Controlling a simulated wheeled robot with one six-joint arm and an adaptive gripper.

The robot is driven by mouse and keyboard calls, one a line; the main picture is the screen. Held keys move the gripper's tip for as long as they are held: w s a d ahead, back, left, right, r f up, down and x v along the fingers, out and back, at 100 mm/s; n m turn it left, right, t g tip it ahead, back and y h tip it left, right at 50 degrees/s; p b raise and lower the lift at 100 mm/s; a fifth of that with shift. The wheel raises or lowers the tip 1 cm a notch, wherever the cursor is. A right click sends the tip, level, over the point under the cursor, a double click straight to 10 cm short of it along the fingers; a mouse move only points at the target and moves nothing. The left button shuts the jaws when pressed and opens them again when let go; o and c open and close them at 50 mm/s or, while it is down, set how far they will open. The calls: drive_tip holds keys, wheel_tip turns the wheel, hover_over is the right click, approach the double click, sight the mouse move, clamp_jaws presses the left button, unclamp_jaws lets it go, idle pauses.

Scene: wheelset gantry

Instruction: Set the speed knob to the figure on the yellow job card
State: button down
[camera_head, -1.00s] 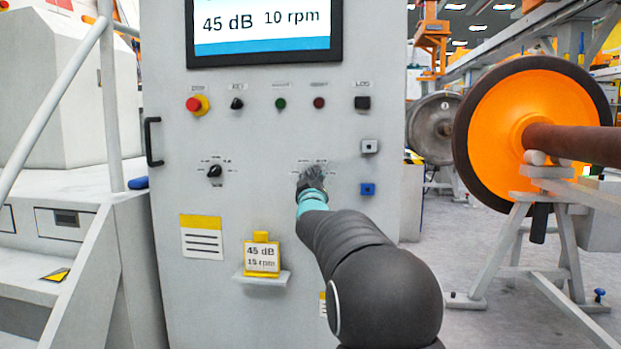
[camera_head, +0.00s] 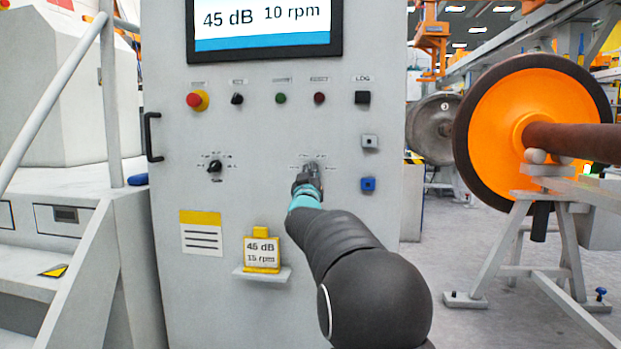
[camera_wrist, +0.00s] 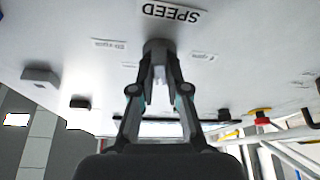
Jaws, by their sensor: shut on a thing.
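The yellow job card (camera_head: 262,254) stands on a small ledge low on the cabinet and reads 45 dB and 15 rpm. The screen (camera_head: 265,20) at the top shows 45 dB and 10 rpm. My gripper (camera_head: 313,172) is at the right-hand knob on the panel, and hides most of it. In the wrist view, my gripper (camera_wrist: 160,82) is shut on the speed knob (camera_wrist: 158,46), next to the SPEED label (camera_wrist: 174,13). The knob's pointer cannot be made out.
A second knob (camera_head: 214,166) sits to the left. Above are a red stop button (camera_head: 194,101), a key switch and several buttons. A blue button (camera_head: 368,186) is right of my gripper. An orange wheelset (camera_head: 525,120) stands at the right.

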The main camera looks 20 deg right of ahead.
drive_tip(key=m+h, duration=0.1)
drive_tip(key=m, duration=0.2)
drive_tip(key=m+g+h, duration=0.1)
drive_tip(key=m, duration=0.1)
drive_tip(key=shift+w+a+m+g+h, duration=0.1)
drive_tip(key=shift+m+g+h, duration=0.2)
drive_tip(key=shift+m, duration=0.1)
drive_tip(key=m+g+h, duration=0.1)
drive_tip(key=m, duration=0.2)
drive_tip(key=m+g+h+p, duration=0.1)
drive_tip(key=m, duration=0.2)
drive_tip(key=shift+r+m+g, duration=0.1)
drive_tip(key=shift+m+g, duration=0.2)
drive_tip(key=shift+m, duration=0.1)
drive_tip(key=c, duration=1.2)
unclamp_jaws()
drive_tip(key=shift+o, duration=0.2)
drive_tip(key=v, duration=1.2)
drive_tip(key=shift+w, duration=0.1)
